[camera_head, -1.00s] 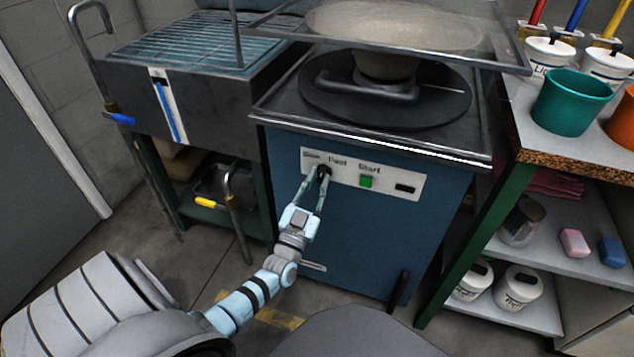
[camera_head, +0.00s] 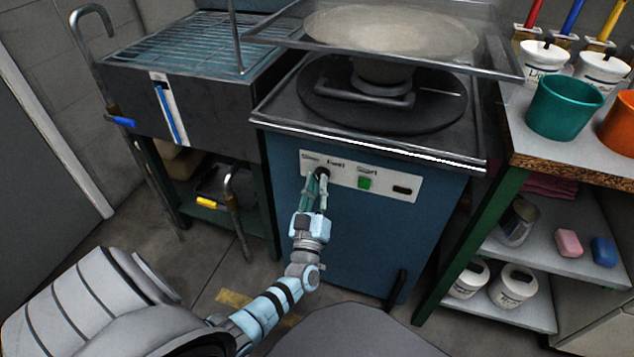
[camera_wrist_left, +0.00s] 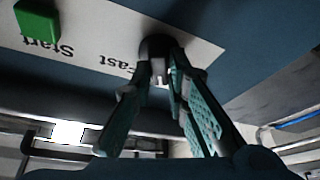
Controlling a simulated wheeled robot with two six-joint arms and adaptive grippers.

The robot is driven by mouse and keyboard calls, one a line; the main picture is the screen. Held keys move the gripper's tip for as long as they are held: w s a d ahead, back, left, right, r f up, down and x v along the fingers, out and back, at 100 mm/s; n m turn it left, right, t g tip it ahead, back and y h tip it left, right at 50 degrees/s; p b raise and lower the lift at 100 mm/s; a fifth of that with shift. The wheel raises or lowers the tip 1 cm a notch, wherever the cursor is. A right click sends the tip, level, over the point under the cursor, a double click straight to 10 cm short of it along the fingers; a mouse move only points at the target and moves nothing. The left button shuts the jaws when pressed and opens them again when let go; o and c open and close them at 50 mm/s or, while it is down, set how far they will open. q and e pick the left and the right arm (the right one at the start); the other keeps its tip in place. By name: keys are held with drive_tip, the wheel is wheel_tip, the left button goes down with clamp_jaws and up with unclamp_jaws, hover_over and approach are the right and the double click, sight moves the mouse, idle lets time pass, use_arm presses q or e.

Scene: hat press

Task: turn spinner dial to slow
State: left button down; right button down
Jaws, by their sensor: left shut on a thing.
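The spinner dial (camera_head: 322,173) is a small dark knob on the white panel (camera_head: 345,180) of the blue spinner cabinet (camera_head: 350,235). The panel reads what looks like "Slow" left of the dial and "Fast" right of it. My left gripper (camera_head: 321,178) is at the dial, its two fingers on either side of the knob. In the left wrist view the dial (camera_wrist_left: 157,47) sits between the fingertips, with a light mark on it, and the "Fast" lettering is beside it. The fingers are shut on it. The dial's exact pointing is hard to tell. My right gripper does not show.
A green Start button (camera_head: 364,183) and a dark switch (camera_head: 402,190) are right of the dial. A sink with a blue-handled tap (camera_head: 122,121) stands left. Shelves with a teal bucket (camera_head: 563,106) stand right. Floor is free before the cabinet.

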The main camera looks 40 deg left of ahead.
use_arm(q)
drive_tip(key=shift+w+r+n+g+y, duration=0.15)
drive_tip(key=shift+r+n+g+y, duration=0.25)
drive_tip(key=shift+n, duration=0.7)
drive_tip(key=shift+r+n+y+p, duration=0.1)
drive_tip(key=shift+n+y+p, duration=0.2)
drive_tip(key=shift+n+p, duration=0.45)
drive_tip(key=shift+n+g, duration=0.4)
drive_tip(key=shift+n, duration=0.05)
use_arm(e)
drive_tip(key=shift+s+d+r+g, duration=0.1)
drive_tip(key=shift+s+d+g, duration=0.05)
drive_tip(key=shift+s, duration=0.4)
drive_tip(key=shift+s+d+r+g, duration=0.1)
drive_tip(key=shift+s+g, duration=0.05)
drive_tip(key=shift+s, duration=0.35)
use_arm(q)
drive_tip(key=c, duration=1.6)
unclamp_jaws()
drive_tip(key=shift+f, duration=0.35)
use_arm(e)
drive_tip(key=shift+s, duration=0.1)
